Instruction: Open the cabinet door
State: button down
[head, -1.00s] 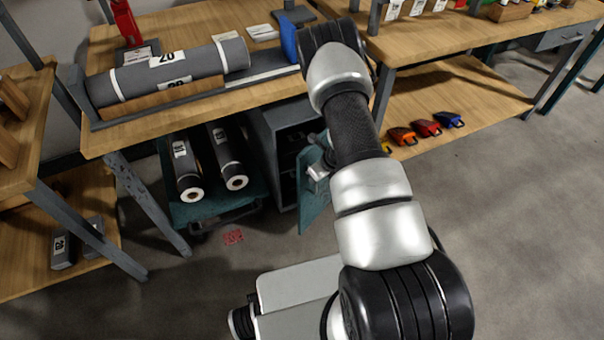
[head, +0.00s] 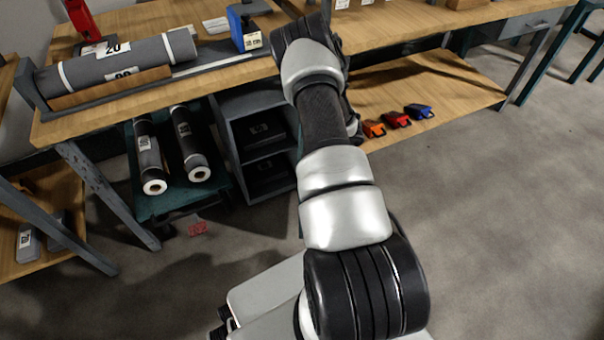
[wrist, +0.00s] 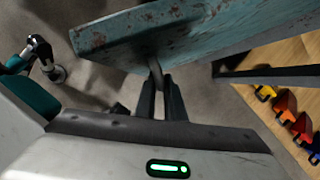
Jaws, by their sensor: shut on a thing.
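The grey cabinet (head: 252,101) stands under the workbench in the head view. Its front is open and shows two dark compartments, each with something dark inside. The worn teal door (wrist: 180,32) fills the top of the wrist view, swung out from the cabinet. In the head view it is almost wholly hidden behind my arm. My gripper (wrist: 161,92) is shut on the door's handle (wrist: 157,72), a small grey piece at the door's lower edge in the wrist view. In the head view my gripper is hidden by my arm.
A teal cart (head: 185,202) with two dark rolls stands left of the cabinet. The workbench (head: 130,30) is above. Several coloured clamp-like objects (head: 397,119) lie on a low wooden shelf at right. Grey floor (head: 480,220) at right is clear.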

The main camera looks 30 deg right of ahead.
jog(key=shift+s+d, duration=0.2)
jog(key=shift+d, duration=0.7)
jog(key=shift+s+d, duration=0.2)
jog(key=shift+d, duration=0.65)
jog(key=shift+r, duration=0.1)
jog(key=c, duration=1.8)
grip_release()
jog(key=shift+c, duration=0.2)
jog(key=p+v, duration=0.4)
jog(key=v, duration=1.3)
jog(key=shift+r, duration=0.15)
